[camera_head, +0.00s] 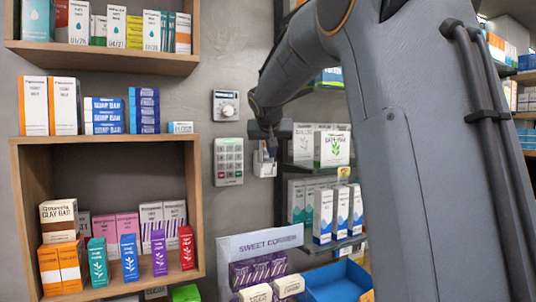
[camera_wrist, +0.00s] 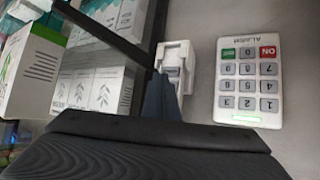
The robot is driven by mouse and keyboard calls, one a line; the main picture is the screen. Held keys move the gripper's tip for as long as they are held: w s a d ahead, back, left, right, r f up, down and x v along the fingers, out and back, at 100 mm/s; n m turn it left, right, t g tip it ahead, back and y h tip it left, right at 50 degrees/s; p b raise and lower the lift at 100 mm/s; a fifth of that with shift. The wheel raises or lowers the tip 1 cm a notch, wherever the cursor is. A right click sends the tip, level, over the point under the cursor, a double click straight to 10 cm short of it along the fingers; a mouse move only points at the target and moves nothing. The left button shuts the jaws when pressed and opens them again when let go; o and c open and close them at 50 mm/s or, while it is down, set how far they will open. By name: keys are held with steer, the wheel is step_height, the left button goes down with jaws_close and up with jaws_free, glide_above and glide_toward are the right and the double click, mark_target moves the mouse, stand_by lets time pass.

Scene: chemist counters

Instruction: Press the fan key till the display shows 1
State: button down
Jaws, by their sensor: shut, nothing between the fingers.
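A small white wall unit (camera_head: 263,168) is fixed to the grey wall, right of the keypad. It also shows in the wrist view (camera_wrist: 176,50), partly covered by my gripper. My gripper (camera_head: 271,154) is shut and empty, with its fingertips right in front of this unit. In the wrist view the dark fingers (camera_wrist: 163,96) overlap the unit's left and lower part. I cannot tell whether they touch it. No fan key or display figure on the unit can be read.
A number keypad (camera_head: 229,162) labelled as an alarm is beside the unit, upside down in the wrist view (camera_wrist: 249,80). A dial thermostat (camera_head: 226,106) is above it. Shelves with boxes (camera_head: 331,148) stand close on the right, and a wooden shelf (camera_head: 105,138) on the left.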

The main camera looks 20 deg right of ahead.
steer(key=shift+w, duration=0.1)
steer(key=shift+w, duration=0.35)
steer(key=shift+w+b, duration=0.35)
steer(key=shift+w, duration=0.15)
stand_by(1.0)
steer(key=shift+s, duration=0.1)
steer(key=shift+s+b, duration=0.4)
steer(key=shift+s, duration=0.45)
steer(key=s+b, duration=0.1)
steer(key=s, duration=0.4)
steer(key=shift+d+b, duration=0.1)
steer(key=shift+b, duration=0.25)
stand_by(0.8)
